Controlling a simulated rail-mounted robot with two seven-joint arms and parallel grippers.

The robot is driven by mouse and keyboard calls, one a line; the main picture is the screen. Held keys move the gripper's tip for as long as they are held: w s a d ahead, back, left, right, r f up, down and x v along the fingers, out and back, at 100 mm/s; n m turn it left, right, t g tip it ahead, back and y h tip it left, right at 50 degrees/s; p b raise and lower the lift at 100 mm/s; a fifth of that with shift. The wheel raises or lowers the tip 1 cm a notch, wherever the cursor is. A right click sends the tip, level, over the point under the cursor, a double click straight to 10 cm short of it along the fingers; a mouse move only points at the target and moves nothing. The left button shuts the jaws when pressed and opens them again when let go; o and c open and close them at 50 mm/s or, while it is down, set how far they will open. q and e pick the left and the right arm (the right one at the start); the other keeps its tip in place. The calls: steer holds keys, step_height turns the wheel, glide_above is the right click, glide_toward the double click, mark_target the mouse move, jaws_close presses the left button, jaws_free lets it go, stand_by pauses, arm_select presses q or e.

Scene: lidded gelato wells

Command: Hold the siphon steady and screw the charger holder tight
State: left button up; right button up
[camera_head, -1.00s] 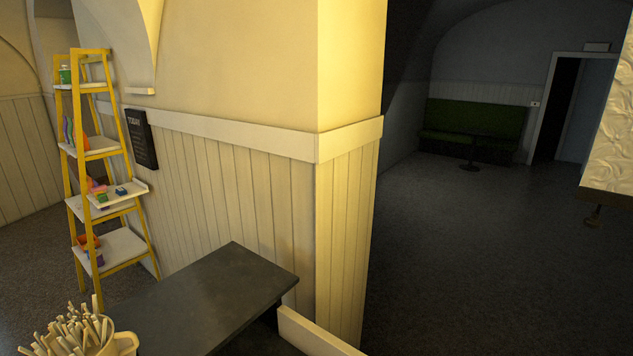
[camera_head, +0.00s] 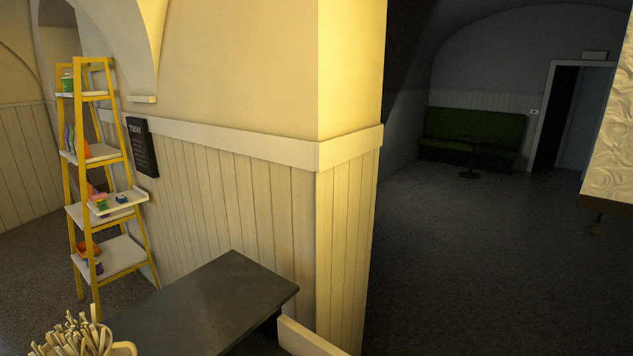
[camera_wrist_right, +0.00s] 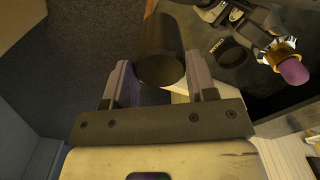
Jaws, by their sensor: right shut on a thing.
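In the right wrist view my right gripper (camera_wrist_right: 160,88) is shut on a dark, smooth cylinder (camera_wrist_right: 162,45), which looks like the charger holder. It sits between the two fingers, with its rounded end towards the camera. A metal fitting with a purple tip (camera_wrist_right: 292,70) shows at the upper right, apart from my fingers. It may be part of the siphon, but I cannot tell. The siphon's body is not clearly visible.
In the head view a dark counter (camera_head: 215,305) stands before a panelled wall corner. A container of pale sticks (camera_head: 122,349) is at the lower left. A yellow shelf ladder (camera_head: 112,170) stands behind. In the right wrist view a dark round piece (camera_wrist_right: 232,52) lies near the fitting.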

stand_by(0.3)
steer(key=shift+w+r, duration=0.15)
steer(key=shift+r, duration=0.15)
steer(key=w+a+r+m, duration=0.1)
steer(key=w+a+r, duration=0.2)
steer(key=a+r, duration=0.3)
steer(key=w+a+r+m, duration=0.2)
steer(key=a+r, duration=0.4)
steer(key=a, duration=0.6)
steer(key=shift+w+a+r+m, duration=0.15)
steer(key=shift+w+r+m, duration=0.2)
steer(key=shift+w, duration=0.4)
steer(key=shift+f, duration=2.8)
